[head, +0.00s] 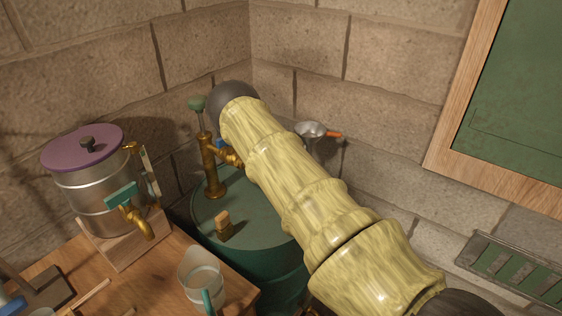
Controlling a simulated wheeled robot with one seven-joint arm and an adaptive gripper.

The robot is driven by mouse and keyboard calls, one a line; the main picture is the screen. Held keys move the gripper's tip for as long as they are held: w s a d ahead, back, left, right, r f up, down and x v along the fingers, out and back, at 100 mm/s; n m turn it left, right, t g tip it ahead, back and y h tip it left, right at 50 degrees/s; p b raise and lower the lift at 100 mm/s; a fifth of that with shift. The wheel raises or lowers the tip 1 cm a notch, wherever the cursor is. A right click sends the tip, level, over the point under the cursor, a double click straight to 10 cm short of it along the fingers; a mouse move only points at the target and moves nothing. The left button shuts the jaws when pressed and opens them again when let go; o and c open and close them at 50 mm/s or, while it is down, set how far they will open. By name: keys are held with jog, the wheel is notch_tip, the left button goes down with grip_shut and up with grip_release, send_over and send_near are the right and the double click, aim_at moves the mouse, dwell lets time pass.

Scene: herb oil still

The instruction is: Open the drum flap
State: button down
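The green drum (288,269) stands in the corner beside the wooden table. On its top, near the front, is a small dark plate that looks like the flap (231,235), with a wooden-coloured knob (222,218) standing on it. The plate appears to lie flat on the lid. A brass pump (212,170) with a green handle rises from the drum top behind the knob. My arm crosses the view from the lower right to above the drum and covers the drum's right side. My gripper cannot be made out.
A metal urn (92,200) with a purple lid and brass tap stands on a wooden block on the table (170,263). A glass jug (201,278) stands at the table's edge near the drum. A metal funnel or ladle (311,131) is by the wall.

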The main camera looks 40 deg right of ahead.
jog(key=shift+d, duration=0.1)
dwell(0.4)
jog(key=c, duration=1.2)
grip_release()
jog(key=shift+w, duration=0.1)
notch_tip(320, 180, up, 10)
jog(key=shift+f, duration=0.1)
